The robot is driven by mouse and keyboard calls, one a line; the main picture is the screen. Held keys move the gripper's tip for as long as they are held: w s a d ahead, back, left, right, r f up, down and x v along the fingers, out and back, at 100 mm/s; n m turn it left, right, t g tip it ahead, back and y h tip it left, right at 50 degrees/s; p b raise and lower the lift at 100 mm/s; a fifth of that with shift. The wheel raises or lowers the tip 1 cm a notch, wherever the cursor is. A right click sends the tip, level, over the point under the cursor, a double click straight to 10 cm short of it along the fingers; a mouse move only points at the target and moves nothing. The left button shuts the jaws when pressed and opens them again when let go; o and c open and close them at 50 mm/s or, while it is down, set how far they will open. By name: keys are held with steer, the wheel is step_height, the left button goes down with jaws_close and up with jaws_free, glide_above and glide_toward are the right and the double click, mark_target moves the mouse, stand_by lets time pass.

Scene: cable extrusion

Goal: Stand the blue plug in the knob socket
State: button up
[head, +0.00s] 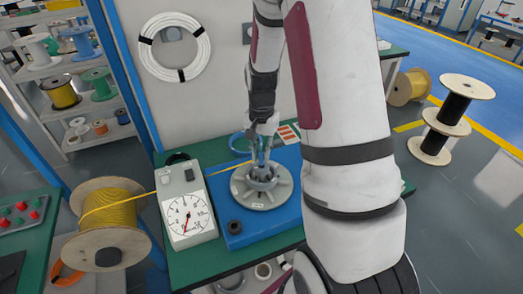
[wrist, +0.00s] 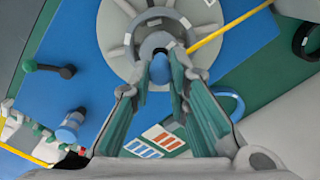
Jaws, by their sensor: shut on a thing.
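My gripper (wrist: 158,62) is shut on the blue plug (wrist: 159,72), with its tip showing between the two fingers. The grey ribbed knob (wrist: 115,42) lies just beyond the fingertips, with the dark round socket (wrist: 152,42) at its middle. In the head view my gripper (head: 262,168) points down over the middle of the knob (head: 268,200). The fingers cover most of the plug and part of the socket. I cannot tell whether the plug is inside the socket or just above it.
The knob sits on a blue plate (head: 270,222) on the green bench. A dial gauge box (head: 187,212) and a yellow cable spool (head: 103,215) stand to the left. Yellow cable runs toward the knob. A blue ring (head: 239,145) and a printed card (head: 288,133) lie behind.

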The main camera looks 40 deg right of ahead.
steer(key=shift+f+b, duration=0.3)
steer(key=shift+f, duration=0.55)
steer(key=shift+f, duration=0.4)
stand_by(0.3)
steer(key=o, duration=0.9)
steer(key=shift+o, duration=0.2)
steer(key=shift+r+p, duration=1.55)
steer(key=shift+r, duration=2.5)
